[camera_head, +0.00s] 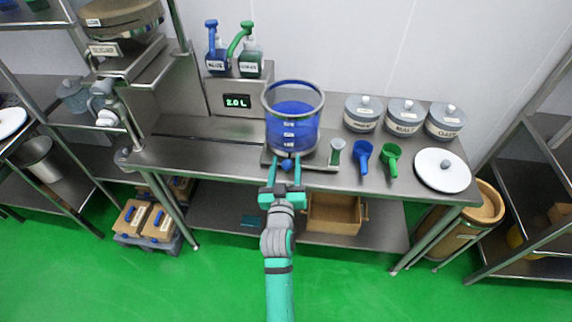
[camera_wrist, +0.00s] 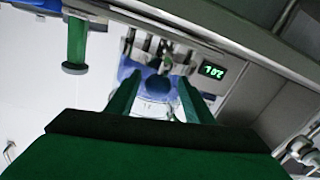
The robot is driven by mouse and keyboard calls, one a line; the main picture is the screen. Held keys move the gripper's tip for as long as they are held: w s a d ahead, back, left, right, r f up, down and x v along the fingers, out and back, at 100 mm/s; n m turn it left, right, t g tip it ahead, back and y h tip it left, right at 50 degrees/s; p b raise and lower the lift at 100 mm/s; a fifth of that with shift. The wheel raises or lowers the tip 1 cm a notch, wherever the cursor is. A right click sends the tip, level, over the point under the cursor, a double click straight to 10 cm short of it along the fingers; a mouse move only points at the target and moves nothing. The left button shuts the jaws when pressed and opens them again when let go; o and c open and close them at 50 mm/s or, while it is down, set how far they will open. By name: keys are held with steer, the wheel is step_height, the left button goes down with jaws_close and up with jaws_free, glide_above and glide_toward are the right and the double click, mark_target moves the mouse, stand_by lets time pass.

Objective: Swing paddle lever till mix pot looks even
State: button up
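The mix pot (camera_head: 293,118) is a clear, grey-rimmed vessel on the steel counter, filled with blue liquid. The liquid looks an even blue from here. The paddle lever's blue ball knob (camera_head: 287,166) sits low at the pot's front; it also shows in the wrist view (camera_wrist: 158,86). My gripper (camera_head: 285,177) reaches the counter's front edge with its green fingers apart on either side of the knob. In the wrist view my gripper (camera_wrist: 158,92) has visible room between each finger and the knob. The paddle inside the pot cannot be made out.
The counter's left is mostly clear.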

steer(key=s, duration=1)
steer(key=shift+s+a, duration=0.4)
steer(key=shift+f, duration=0.1)
steer(key=s+f+g+y, duration=0.1)
steer(key=s+f, duration=0.3)
steer(key=s, duration=0.8)
steer(key=s+f+g, duration=0.1)
steer(key=s+f, duration=0.3)
steer(key=s, duration=0.8)
steer(key=s+d+r+m, duration=0.1)
steer(key=s+r, duration=0.1)
steer(key=s, duration=0.9)
steer(key=shift+d+g, duration=0.2)
steer(key=shift+g, duration=0.1)
